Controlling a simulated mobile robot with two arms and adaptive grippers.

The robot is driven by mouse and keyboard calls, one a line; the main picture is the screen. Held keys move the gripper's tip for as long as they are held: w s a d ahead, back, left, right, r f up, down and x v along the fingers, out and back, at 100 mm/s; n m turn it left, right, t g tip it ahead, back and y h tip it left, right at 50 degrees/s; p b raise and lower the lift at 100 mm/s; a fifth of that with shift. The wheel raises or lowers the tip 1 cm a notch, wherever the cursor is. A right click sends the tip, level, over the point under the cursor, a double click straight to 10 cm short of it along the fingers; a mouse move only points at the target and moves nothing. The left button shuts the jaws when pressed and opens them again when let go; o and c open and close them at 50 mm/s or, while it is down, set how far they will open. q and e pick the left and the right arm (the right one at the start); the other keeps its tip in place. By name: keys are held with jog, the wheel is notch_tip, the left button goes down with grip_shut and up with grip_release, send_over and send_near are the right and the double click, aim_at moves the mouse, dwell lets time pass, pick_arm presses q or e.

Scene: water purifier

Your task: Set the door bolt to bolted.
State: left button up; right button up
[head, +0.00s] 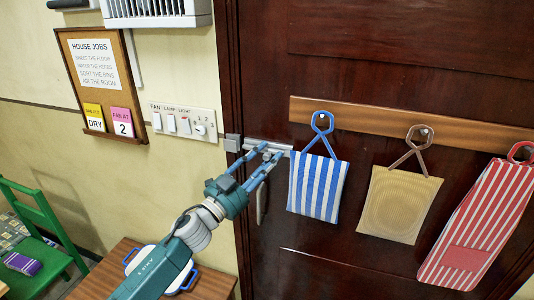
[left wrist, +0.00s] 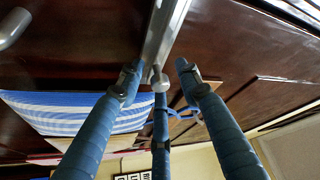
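The silver door bolt (head: 283,147) is mounted level on the dark red door, near the door's left edge. A grey keeper block (head: 233,143) sits on the frame just left of it. My left gripper (head: 267,154) reaches up to the bolt from below, its fingers spread. In the left wrist view, the bolt's metal bar (left wrist: 168,28) runs down from the top, with a rounded knob (left wrist: 160,82) between the spread blue fingers of the gripper (left wrist: 157,75). I cannot tell whether a finger touches the knob, or whether the bar enters the keeper. My right gripper is not in view.
A blue-striped bag (head: 318,186) hangs close right of the gripper; a tan bag (head: 400,205) and red-striped bag (head: 475,225) hang farther right. A switch panel (head: 184,121) is on the wall at left. A door handle (head: 261,203) is below the bolt.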

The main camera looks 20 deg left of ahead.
pick_arm(q)
jog(key=shift+w+d, duration=0.1)
jog(key=shift+w, duration=0.1)
grip_shut()
